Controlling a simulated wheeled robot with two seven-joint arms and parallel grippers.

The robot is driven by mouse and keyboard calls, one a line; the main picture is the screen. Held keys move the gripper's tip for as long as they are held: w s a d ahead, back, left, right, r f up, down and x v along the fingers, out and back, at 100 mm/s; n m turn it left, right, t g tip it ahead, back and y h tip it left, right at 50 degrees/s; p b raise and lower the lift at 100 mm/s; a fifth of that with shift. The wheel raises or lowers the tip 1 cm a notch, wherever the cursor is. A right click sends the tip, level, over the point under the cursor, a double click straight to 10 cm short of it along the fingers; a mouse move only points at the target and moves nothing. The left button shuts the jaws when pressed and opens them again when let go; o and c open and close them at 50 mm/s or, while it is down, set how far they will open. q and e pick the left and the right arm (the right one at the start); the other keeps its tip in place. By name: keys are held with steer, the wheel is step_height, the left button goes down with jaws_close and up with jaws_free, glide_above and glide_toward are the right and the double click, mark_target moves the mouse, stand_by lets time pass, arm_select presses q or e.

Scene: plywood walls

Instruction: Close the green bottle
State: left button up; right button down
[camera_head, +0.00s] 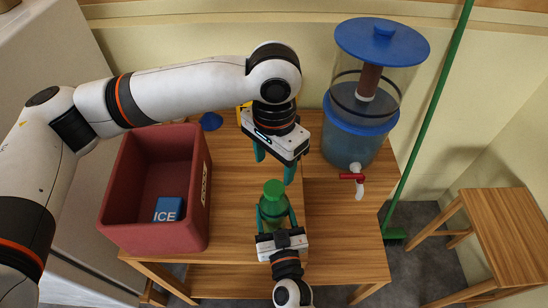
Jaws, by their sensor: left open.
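The green bottle (274,209) stands upright on the wooden table, with a round green cap (274,188) at its top. I cannot tell whether the cap is screwed tight. My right gripper (274,214) comes in from the bottom, with its teal fingers on both sides of the bottle's body, and appears shut on it. My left gripper (275,165) hangs above and behind the bottle, pointing down. Its teal fingers are apart with nothing between them.
A red crate (153,236) with a blue ICE pack (168,209) stands at left. A blue-lidded water dispenser (355,145) with a red-handled tap (352,177) stands at right. A small blue object (210,121) lies behind. A green pole (427,125) and wooden stool (508,240) are farther right.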

mark_target(274, 188)
arm_select(q)
step_height(274, 188, down, 8)
steer(key=shift+r, duration=0.1)
stand_by(0.4)
steer(key=c, duration=1)
steer(key=o, duration=1.2)
steer(key=shift+c, duration=0.2)
step_height(274, 188, up, 12)
